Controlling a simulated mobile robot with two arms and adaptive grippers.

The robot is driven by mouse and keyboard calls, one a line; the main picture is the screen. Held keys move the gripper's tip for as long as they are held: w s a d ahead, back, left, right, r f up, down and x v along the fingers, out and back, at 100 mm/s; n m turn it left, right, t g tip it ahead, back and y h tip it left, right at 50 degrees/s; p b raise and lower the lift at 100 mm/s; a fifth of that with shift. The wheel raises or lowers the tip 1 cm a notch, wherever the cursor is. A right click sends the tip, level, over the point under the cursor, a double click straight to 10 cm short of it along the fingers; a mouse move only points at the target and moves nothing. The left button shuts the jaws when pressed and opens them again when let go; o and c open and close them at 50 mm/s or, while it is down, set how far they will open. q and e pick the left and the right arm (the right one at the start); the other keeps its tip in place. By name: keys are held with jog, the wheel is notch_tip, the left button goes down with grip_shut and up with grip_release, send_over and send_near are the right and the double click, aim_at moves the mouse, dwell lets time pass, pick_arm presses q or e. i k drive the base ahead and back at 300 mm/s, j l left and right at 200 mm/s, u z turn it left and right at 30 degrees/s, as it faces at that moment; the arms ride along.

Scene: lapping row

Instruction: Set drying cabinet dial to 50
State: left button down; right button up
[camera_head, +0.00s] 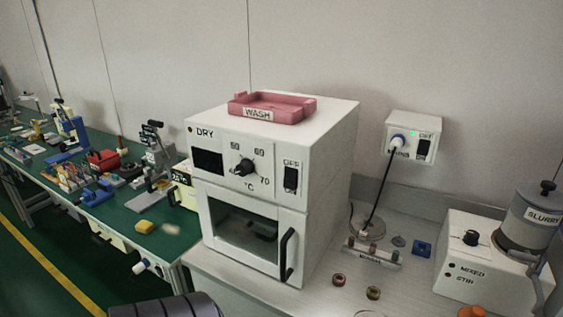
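The white drying cabinet (325,150) stands on a pale bench in the middle, marked DRY on its front. Its black dial (244,167) sits on the upper panel, with temperature marks around it. The upper-left mark looks like 50 or 60, the upper-right like 60, the lower-right reads 70. The pointer is too small to read surely. Left of the dial is a dark display window (208,162). Right of it is a black switch (291,178) under the label OFF. The glass door (240,228) below is shut, with a black handle (288,254).
A pink WASH tray (296,104) lies on the cabinet top. A wall socket (414,137) with a plugged cable is to the right. A SLURRY unit (490,262) and small parts stand on the right bench. A cluttered green bench (110,208) runs left.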

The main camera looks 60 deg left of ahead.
aim_at(245, 167)
jog(key=u, duration=2.1)
